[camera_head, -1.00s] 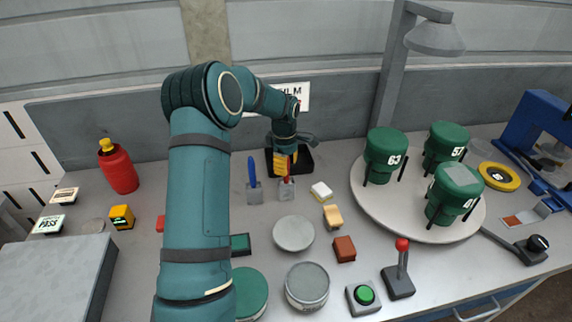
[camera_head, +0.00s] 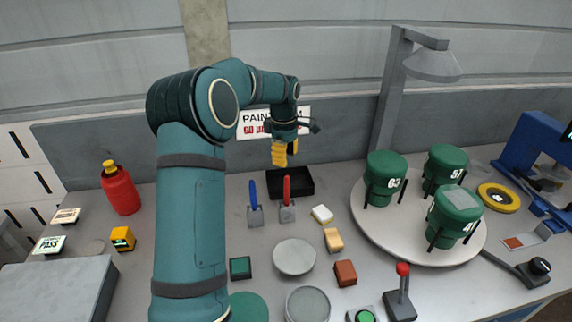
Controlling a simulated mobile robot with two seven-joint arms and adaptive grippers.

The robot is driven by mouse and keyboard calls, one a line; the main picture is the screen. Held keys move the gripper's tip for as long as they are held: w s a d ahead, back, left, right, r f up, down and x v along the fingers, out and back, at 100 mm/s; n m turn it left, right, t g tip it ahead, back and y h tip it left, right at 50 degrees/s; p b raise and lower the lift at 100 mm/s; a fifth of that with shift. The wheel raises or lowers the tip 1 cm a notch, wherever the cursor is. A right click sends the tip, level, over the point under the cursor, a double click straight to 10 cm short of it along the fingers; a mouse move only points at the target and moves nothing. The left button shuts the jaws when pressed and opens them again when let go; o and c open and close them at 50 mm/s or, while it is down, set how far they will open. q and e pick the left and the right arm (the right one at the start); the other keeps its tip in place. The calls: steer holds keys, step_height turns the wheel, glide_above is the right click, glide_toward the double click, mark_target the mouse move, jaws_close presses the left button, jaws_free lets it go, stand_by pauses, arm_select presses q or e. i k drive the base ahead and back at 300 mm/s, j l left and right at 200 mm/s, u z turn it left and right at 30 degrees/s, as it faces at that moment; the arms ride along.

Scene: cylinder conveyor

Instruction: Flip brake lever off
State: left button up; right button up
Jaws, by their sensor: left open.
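A red-handled lever (camera_head: 287,191) stands roughly upright on a small grey base in the middle of the table. A similar blue-handled lever (camera_head: 253,195) stands just left of it. A third lever with a red ball knob (camera_head: 403,270) stands on a dark base at the front right. No label shows which one is the brake lever. My left gripper (camera_head: 280,154), with yellow fingers, is open, empty and pointing down. It is above and behind the red-handled lever, apart from it, near the black tray. My right gripper is out of view.
A black tray (camera_head: 301,185) lies behind the levers. A round turntable (camera_head: 375,224) with numbered green canisters and a lamp post (camera_head: 391,90) stand at the right. Small blocks, round lids and a green button (camera_head: 365,316) occupy the front. A red bottle (camera_head: 122,191) stands at left.

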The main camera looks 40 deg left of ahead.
mark_target(403, 269)
steer(key=k+l, duration=0.75)
steer(key=l, duration=0.2)
